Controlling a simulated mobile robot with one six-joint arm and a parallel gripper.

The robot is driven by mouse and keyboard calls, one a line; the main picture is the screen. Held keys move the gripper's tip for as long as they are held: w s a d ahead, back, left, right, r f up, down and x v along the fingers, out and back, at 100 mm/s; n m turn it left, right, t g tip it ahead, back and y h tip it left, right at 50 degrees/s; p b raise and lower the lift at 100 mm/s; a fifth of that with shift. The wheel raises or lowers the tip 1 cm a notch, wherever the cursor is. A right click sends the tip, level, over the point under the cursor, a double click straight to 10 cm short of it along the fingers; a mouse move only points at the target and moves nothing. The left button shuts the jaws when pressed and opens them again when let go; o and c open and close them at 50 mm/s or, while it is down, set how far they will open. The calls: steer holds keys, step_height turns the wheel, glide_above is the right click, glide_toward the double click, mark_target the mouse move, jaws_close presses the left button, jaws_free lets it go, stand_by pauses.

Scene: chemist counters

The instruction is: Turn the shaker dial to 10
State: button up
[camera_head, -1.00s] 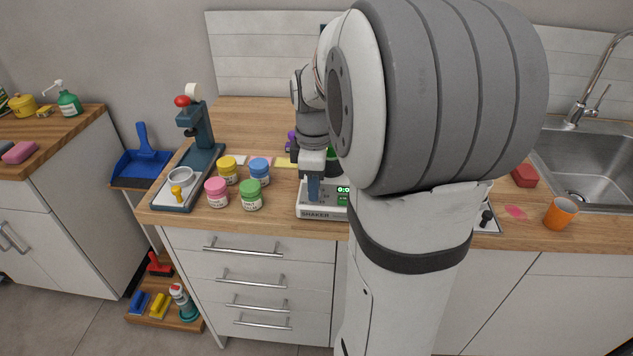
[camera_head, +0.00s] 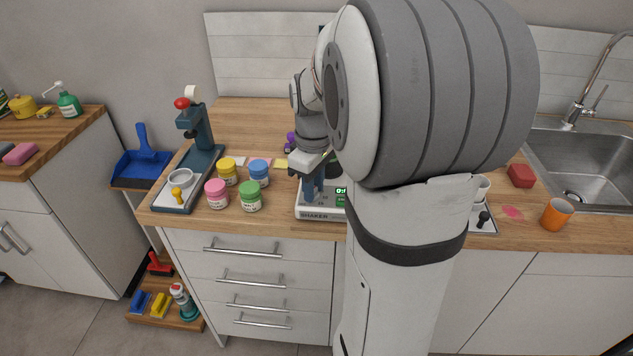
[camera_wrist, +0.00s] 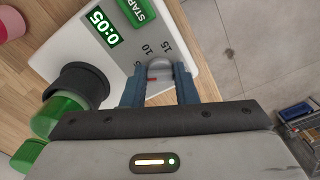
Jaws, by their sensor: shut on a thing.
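The shaker (camera_head: 318,215) stands on the wooden counter near its front edge, and its white body shows in the wrist view (camera_wrist: 110,60). Its green display (camera_wrist: 102,28) reads 0:05. Its light grey dial (camera_wrist: 160,64) sits below the printed 5, 10 and 15, with a small red mark near the 5 side. My gripper (camera_wrist: 160,82) has its blue fingers on either side of the dial and is shut on it. In the head view my gripper (camera_head: 312,186) is over the shaker's front, and my arm hides much of the shaker's right side.
A green START button (camera_wrist: 137,10) is beside the display. A black round holder (camera_wrist: 78,85) stands left of my fingers, near a green object (camera_wrist: 60,113). Pink (camera_head: 216,194), green (camera_head: 250,197), yellow (camera_head: 228,172) and blue (camera_head: 258,173) jars stand left of the shaker.

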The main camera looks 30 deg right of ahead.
steer(key=m+p, duration=0.1)
steer(key=m, duration=0.5)
steer(key=shift+a+r, duration=0.1)
steer(key=m, duration=0.6)
steer(key=shift+m+p, duration=0.3)
stand_by(0.3)
steer(key=o, duration=1)
step_height(320, 180, up, 8)
steer(key=shift+f, duration=0.15)
